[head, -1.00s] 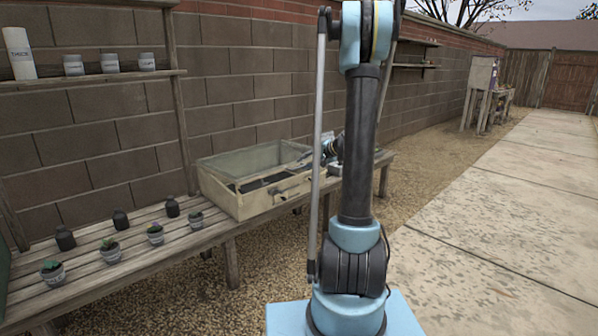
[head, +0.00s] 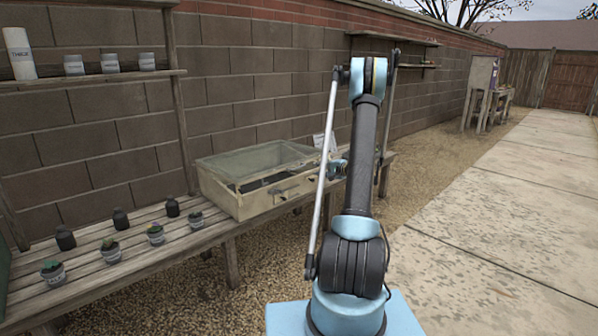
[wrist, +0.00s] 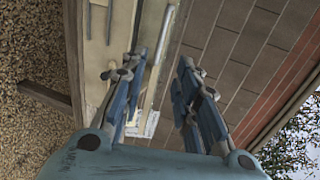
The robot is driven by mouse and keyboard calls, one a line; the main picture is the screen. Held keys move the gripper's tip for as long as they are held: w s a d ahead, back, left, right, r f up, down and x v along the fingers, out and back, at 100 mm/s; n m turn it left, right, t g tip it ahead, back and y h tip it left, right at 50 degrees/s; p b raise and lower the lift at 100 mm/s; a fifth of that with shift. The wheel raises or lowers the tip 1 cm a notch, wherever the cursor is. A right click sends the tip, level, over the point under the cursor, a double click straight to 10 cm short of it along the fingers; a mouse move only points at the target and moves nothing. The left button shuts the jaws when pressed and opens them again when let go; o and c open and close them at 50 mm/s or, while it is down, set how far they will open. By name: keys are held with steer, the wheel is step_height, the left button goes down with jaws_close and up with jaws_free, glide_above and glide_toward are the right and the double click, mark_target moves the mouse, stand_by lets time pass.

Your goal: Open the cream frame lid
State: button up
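The cream frame (head: 262,203) is a box on the slatted bench. Its glazed lid (head: 255,160) slopes over the top, and a dark strip shows below the lid's front edge; I cannot tell for sure how far the lid is raised. A small handle (head: 281,195) is on the front. My gripper (head: 338,168) is just right of the frame, partly hidden by my arm. In the wrist view my gripper (wrist: 160,75) has its fingers apart with nothing held between them. Cream parts of the frame (wrist: 96,40) show beyond the left finger.
Small pots (head: 156,235) and dark bottles (head: 66,238) stand on the bench (head: 175,255) to the left. A block wall (head: 230,100) is close behind. Jars (head: 110,63) stand on a shelf. Gravel and open paving (head: 480,240) lie to the right.

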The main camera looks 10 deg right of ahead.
steer(key=x, duration=1.6)
steer(key=shift+w, duration=0.1)
steer(key=shift+c, duration=0.6)
jaws_close()
